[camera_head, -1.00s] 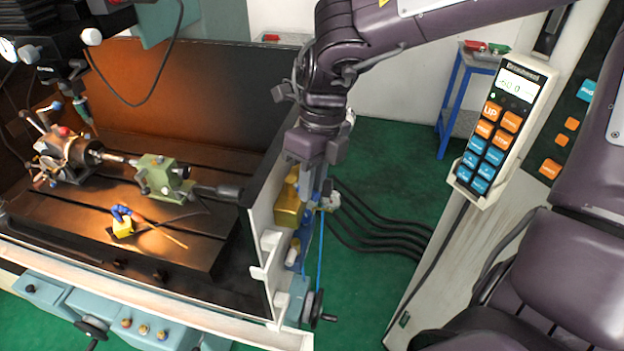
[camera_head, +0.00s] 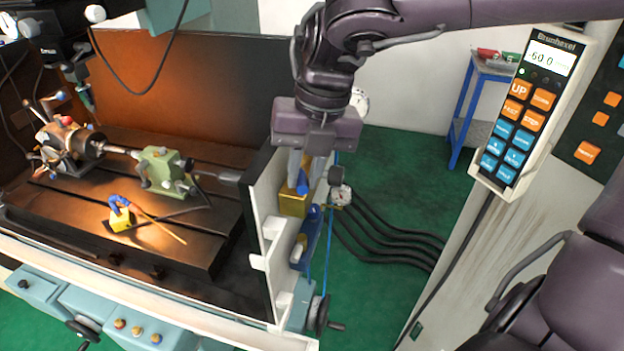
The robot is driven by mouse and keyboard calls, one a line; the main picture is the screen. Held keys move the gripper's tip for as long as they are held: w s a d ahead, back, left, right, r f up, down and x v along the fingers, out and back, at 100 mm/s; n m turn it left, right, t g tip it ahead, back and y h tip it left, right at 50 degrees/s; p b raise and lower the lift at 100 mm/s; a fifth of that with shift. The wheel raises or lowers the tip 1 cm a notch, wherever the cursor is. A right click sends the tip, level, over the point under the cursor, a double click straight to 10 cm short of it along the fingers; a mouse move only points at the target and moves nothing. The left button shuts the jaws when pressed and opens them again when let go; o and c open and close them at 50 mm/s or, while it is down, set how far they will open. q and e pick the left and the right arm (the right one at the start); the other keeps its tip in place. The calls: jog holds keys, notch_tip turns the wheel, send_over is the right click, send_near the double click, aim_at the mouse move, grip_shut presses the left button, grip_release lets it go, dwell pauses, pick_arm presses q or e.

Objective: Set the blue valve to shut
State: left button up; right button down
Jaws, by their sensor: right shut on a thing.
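My right gripper (camera_head: 301,186) reaches down from above, just outside the white side wall of the machine's enclosure. Its pale fingers are shut on the blue valve (camera_head: 302,184), of which only a small blue piece shows at the fingertips. The fingers hide most of the valve, so I cannot tell its setting. A yellow-gold block (camera_head: 292,204) sits directly below and behind the fingertips. My left gripper is not in view.
The white wall (camera_head: 262,225) stands close left of the gripper. The machine bed holds the indexing chuck (camera_head: 68,143) and a green tailstock (camera_head: 163,171). Green floor is free farther right.

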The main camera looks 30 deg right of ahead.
jog(key=m+b, duration=0.1)
jog(key=a+m+b, duration=0.1)
jog(key=m, duration=0.1)
jog(key=shift+w, duration=0.3)
jog(key=shift+w+a+m+t+h+b, duration=0.25)
jog(key=shift+m+b, duration=0.2)
jog(key=shift+m, duration=0.35)
jog(key=shift+r, duration=0.1)
jog(key=c, duration=1.3)
grip_release()
jog(key=shift+s, duration=0.15)
jog(key=shift+c, duration=0.2)
jog(key=shift+d, duration=0.15)
